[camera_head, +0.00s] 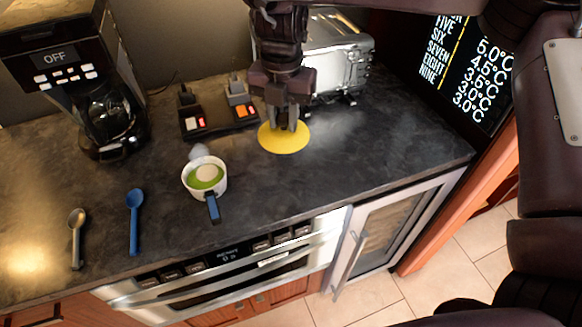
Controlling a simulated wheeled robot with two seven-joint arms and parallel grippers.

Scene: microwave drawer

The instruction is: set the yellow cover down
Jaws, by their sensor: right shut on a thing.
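The yellow cover (284,144) is a flat round disc at the back middle of the dark counter, in front of the toaster. It lies level, on or just above the counter; I cannot tell whether it touches. My right gripper (284,124) points down over its middle and is shut on it. The fingers hide the part of the cover that they grip. My left gripper is not in view.
A silver toaster (340,62) stands right behind the gripper. A power strip (218,118) with plugs lies close left. A white pot (190,180) with green contents, a blue spoon (134,222), a metal spoon (77,238) and a coffee maker (108,120) are further left. The counter (385,150) is clear to the right.

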